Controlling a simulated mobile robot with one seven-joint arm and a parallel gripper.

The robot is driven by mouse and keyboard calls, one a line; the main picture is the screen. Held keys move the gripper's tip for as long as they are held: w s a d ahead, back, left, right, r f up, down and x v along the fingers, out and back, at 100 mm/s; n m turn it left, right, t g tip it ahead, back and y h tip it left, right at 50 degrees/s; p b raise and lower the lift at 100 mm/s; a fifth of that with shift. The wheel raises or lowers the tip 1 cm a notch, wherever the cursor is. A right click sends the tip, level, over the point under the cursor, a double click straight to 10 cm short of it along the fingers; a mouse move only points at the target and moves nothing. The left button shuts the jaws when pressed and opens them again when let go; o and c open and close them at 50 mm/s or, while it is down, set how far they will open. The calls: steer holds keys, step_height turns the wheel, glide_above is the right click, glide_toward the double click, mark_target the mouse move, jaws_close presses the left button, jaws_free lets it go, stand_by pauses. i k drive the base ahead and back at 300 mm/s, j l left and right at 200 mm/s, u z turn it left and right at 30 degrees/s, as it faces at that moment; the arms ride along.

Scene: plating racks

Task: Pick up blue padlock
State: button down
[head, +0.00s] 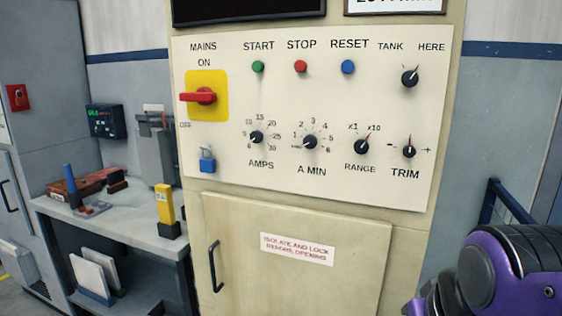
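The blue padlock (207,160) is small. It is at the lower left of the white control panel (310,110), below the red switch handle on its yellow plate. Its grey shackle shows at its top; I cannot tell whether it hangs on something or rests on a small holder. My purple and black arm shows at the lower right of the head view, well away from the padlock. My gripper is out of view.
A red mains switch (200,96) juts from the panel above the padlock. Below is a cabinet door with a black handle (215,266). A grey bench (150,238) at left holds a yellow device (165,207) and a blue-handled tool (72,182). A blue rail (500,200) stands right.

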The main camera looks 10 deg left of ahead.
mark_target(206, 165)
steer(key=j+z, duration=0.45)
steer(key=j, duration=0.75)
steer(key=j+z, duration=0.4)
steer(key=j, duration=0.85)
steer(key=k+j, duration=0.1)
steer(key=j, duration=0.3)
steer(key=k+j, duration=0.1)
steer(key=j, duration=0.65)
steer(key=k+j, duration=0.15)
steer(key=j, duration=0.2)
steer(key=k+j+z, duration=0.1)
steer(key=j, duration=0.3)
steer(key=i+l, duration=0.1)
steer(key=l, duration=0.25)
steer(key=i+l, duration=0.1)
steer(key=l, duration=0.25)
steer(key=i+l, duration=0.1)
steer(key=l, duration=0.3)
steer(key=i+l+z, duration=0.1)
steer(key=l, duration=0.25)
